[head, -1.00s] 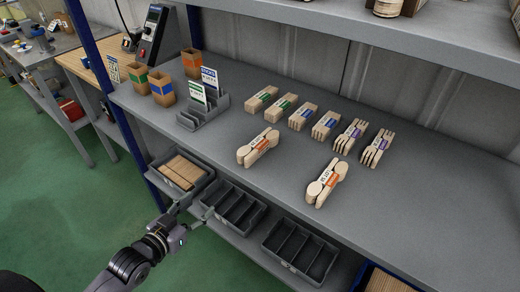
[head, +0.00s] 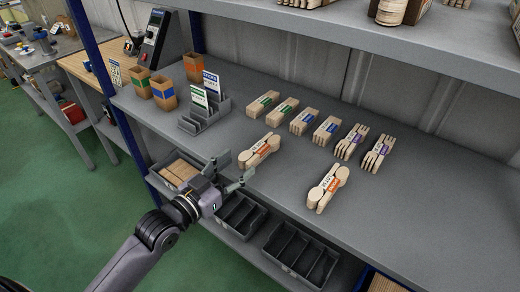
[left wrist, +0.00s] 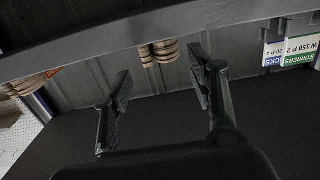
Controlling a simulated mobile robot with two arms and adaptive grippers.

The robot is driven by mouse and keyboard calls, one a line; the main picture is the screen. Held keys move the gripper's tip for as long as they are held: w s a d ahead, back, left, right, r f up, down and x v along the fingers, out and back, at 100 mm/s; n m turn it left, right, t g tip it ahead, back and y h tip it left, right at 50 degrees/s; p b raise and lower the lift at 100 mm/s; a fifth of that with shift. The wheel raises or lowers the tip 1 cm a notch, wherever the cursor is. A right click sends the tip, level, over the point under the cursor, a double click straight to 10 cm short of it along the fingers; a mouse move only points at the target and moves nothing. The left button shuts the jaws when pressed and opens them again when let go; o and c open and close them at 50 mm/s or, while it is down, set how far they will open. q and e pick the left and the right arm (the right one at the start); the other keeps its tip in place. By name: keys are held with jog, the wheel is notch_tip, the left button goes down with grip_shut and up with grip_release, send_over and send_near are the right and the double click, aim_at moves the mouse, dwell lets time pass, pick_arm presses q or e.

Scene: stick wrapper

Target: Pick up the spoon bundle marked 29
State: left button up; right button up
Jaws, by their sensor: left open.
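Two wooden spoon bundles with orange labels lie on the grey shelf in the head view. One (head: 260,150) is nearer the card rack, the other (head: 328,187) is further right and closer to the front edge. The label numbers are too small to read, so I cannot tell which is 29. My left gripper (head: 236,168) is open and empty at the shelf's front edge, just in front of and left of the nearer spoon bundle, apart from it. In the left wrist view its open fingers (left wrist: 160,85) have nothing between them. My right gripper is not in view.
Several other wooden bundles, including a fork bundle (head: 377,152), lie behind the spoons. A card rack (head: 205,112) and cardboard cups (head: 163,93) stand left. Dark divided bins (head: 300,252) sit below the shelf edge. An upper shelf (head: 380,32) overhangs the back.

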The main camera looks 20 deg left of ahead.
aim_at(252, 154)
pick_arm(q)
jog(key=p+x, duration=0.1)
jog(key=x, duration=0.7)
jog(key=shift+w+d+f, duration=0.15)
jog(key=shift+w, duration=0.1)
jog(key=shift+c, duration=0.2)
jog(key=shift+c, duration=1.3)
jog(key=c, duration=0.9)
jog(key=shift+o, duration=0.2)
